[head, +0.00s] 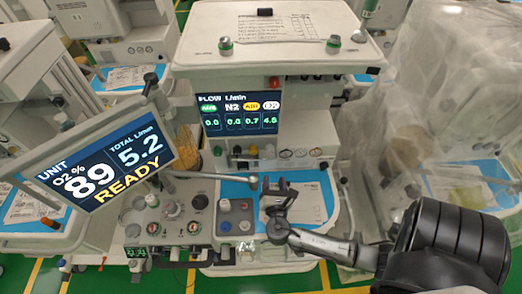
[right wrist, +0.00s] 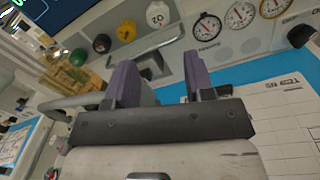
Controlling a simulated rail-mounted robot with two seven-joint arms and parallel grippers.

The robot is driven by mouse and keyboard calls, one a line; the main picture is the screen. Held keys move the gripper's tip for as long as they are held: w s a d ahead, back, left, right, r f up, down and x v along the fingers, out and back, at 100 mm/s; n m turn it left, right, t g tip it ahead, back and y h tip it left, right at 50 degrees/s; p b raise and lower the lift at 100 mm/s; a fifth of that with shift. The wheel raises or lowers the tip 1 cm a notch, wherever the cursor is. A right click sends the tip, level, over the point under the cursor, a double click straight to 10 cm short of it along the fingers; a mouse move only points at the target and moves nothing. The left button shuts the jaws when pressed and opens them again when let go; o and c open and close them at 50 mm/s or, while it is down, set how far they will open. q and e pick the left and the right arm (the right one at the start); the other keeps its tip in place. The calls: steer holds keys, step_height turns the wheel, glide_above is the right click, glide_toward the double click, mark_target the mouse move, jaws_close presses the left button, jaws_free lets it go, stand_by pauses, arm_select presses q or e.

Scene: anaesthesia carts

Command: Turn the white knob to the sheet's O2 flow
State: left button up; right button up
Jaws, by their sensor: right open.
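The white knob (head: 270,151) is the rightmost of the row under the flow display (head: 238,114). It also shows at the top of the right wrist view (right wrist: 158,12), with O2 lettering on its face. The display's white O2 column reads about 4.5, beside 0.0, 0.0 and 0.7. My right gripper (head: 279,188) is open and empty, below the white knob and apart from it. Its two purple-grey fingers also show in the right wrist view (right wrist: 160,80). A printed sheet (head: 308,203) lies on the blue mat; its text is too small to read. My left gripper is out of view.
Yellow (right wrist: 126,30), black (right wrist: 103,43) and green (right wrist: 80,57) knobs stand left of the white one. Round gauges (right wrist: 240,15) are to its right. A tilted monitor (head: 108,158) reads O2 89 %, total 5.2, READY. A grey bar (head: 215,176) runs below the knobs.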

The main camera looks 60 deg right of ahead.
mark_target(270, 152)
steer(key=shift+n, duration=0.6)
steer(key=p+x, duration=0.1)
steer(key=x, duration=1.1)
steer(key=shift+w+d, duration=0.1)
steer(key=shift+w, duration=0.2)
steer(key=shift+w+d, duration=0.35)
steer(key=shift+d, duration=0.15)
steer(key=shift+c, duration=0.3)
